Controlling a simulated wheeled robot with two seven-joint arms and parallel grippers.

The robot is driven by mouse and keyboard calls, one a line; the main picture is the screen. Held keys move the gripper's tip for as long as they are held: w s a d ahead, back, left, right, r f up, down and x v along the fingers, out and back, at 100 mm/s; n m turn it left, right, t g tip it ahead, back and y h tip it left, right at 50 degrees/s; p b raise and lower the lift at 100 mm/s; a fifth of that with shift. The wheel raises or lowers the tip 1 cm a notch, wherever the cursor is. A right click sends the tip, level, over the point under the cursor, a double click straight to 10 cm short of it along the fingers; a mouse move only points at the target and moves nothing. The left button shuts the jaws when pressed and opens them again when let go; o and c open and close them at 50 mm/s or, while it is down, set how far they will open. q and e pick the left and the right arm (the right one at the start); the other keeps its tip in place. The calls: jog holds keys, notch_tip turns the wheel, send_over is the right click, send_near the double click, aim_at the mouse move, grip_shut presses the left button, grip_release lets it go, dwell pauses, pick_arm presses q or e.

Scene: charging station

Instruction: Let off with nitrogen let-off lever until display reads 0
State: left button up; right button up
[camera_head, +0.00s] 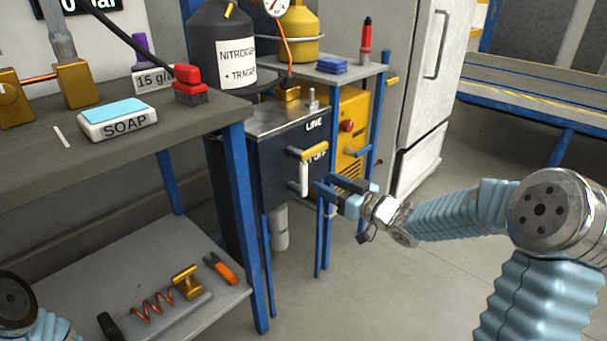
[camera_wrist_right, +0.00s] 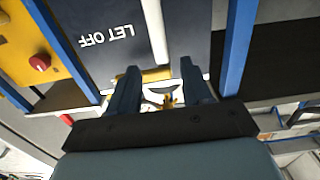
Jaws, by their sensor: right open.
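The dark nitrogen station box (camera_head: 270,170) stands beyond the bench, with LINE and partly covered LET OFF lettering on its front. A white upright lever (camera_head: 304,180) and a yellow bar (camera_head: 314,153) show there. In the right wrist view, the white lever (camera_wrist_right: 154,30) is beside the upside-down LET OFF lettering. My right gripper (camera_head: 325,187) is open just right of the white lever; its fingers (camera_wrist_right: 160,88) point at the box face. I cannot tell whether they touch the lever. The display (camera_head: 90,4) is cut off at the top; "0 bar" shows, any digits before it are hidden.
The bench (camera_head: 50,155) at left holds a soap box (camera_head: 118,122) and a red-capped tool (camera_head: 190,85). A black nitrogen cylinder (camera_head: 222,45) stands behind. Blue frame legs (camera_head: 325,235) stand close under my right gripper.

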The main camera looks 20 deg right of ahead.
aim_at(306, 174)
jog(key=x, duration=0.8)
jog(key=shift+w+a+f, duration=0.1)
jog(key=shift+w+a, duration=0.1)
jog(key=shift+w, duration=0.15)
jog(key=shift+c, duration=0.5)
grip_shut()
